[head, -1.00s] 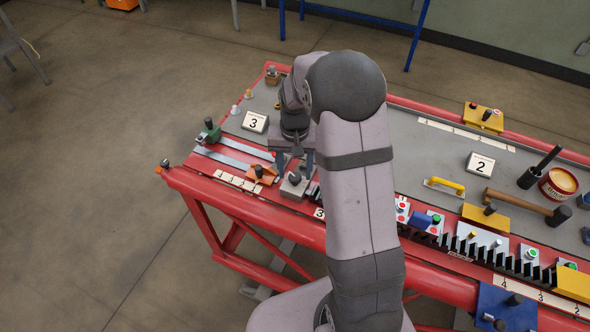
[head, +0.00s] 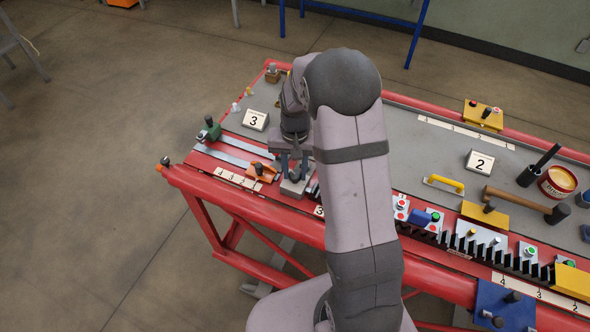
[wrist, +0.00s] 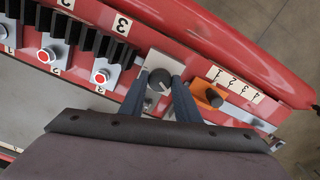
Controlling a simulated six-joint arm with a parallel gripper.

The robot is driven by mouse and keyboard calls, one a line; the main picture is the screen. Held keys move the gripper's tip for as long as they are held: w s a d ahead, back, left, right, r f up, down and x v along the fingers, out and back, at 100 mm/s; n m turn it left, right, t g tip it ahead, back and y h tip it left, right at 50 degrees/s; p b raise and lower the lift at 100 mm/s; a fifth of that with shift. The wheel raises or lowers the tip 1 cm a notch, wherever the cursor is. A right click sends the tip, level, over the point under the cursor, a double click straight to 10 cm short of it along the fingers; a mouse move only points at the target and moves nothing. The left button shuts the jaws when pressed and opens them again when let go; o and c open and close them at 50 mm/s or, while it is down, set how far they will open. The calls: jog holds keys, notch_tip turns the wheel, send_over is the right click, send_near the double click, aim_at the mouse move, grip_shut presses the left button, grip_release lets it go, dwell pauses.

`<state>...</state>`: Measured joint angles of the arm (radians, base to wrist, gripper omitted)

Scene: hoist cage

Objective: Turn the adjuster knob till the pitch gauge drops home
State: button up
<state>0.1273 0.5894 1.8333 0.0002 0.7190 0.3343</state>
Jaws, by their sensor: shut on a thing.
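The adjuster knob (wrist: 159,79) is a dark round knob with a pale mark, on a light grey block (wrist: 150,62). In the head view the block (head: 293,189) sits near the front rail of the red bench, left of the black toothed rack. My gripper (wrist: 158,84) points down, with one finger on each side of the knob, and is shut on it. In the head view my gripper (head: 294,177) partly hides the knob. I cannot tell which part is the pitch gauge.
An orange block with a dark knob (head: 262,172) stands close to the left of my gripper. The black toothed rack (wrist: 90,38) and red buttons (wrist: 101,76) lie on the other side. My arm hides the bench's middle. Bare grey bench top surrounds the "2" plate (head: 480,162).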

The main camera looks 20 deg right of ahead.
jog(key=m, duration=0.6)
jog(key=shift+m, duration=0.3)
jog(key=m, duration=0.5)
jog(key=shift+w+r+m, duration=0.1)
jog(key=shift+m, duration=0.3)
jog(key=o, duration=1)
jog(key=shift+o, duration=0.2)
